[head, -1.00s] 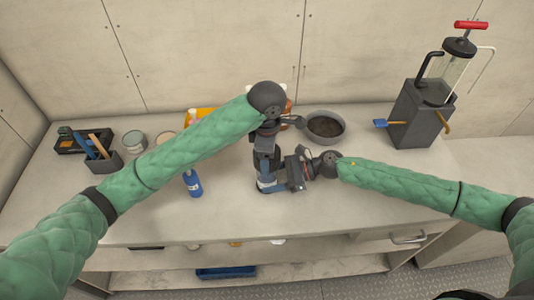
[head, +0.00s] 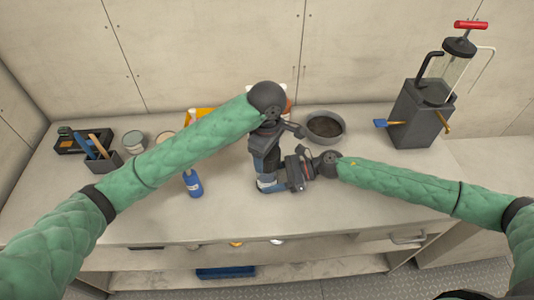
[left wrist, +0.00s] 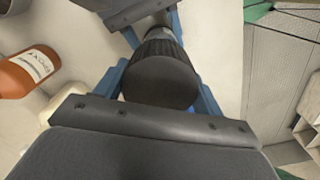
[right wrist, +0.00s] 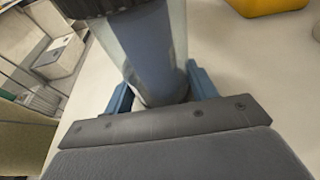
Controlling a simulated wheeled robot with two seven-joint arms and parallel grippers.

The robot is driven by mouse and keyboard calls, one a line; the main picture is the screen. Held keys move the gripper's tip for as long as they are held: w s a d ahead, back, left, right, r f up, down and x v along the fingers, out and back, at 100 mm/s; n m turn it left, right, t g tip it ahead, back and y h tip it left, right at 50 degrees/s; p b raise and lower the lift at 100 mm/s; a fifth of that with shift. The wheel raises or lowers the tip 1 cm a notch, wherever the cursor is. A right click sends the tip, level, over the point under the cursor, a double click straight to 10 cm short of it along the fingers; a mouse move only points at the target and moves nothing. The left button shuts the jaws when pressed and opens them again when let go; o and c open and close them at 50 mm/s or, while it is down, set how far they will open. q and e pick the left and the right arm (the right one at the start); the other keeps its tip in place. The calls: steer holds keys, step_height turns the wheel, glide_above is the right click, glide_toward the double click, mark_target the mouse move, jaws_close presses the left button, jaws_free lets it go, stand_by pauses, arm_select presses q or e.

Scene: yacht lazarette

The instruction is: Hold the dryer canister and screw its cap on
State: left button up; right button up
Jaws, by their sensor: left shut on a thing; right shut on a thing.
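The dryer canister (right wrist: 152,50) is a clear, bluish cylinder standing upright on the bench. My right gripper (head: 268,186) is shut on its lower part from the side. The cap (left wrist: 160,78) is dark with a ribbed side and a flat round top, seen in the left wrist view. My left gripper (head: 266,160) points down over the canister and is shut on the cap, a blue finger on each side. The cap lines up with the canister's top, but the joint between them is hidden, so I cannot tell how far it is seated.
A grey bowl (head: 325,127) of dark matter is behind right. An orange-brown bottle (left wrist: 28,72) is close to my left gripper. A pump on a grey block (head: 418,115) stands at right. The front bench is mostly clear.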

arm_select(q)
steer(key=o, duration=1.4)
steer(key=shift+c, duration=0.2)
steer(key=shift+r, duration=0.1)
step_height(320, 180, up, 12)
arm_select(e)
steer(key=o, duration=1.4)
steer(key=shift+o, duration=0.2)
steer(key=shift+d, duration=0.1)
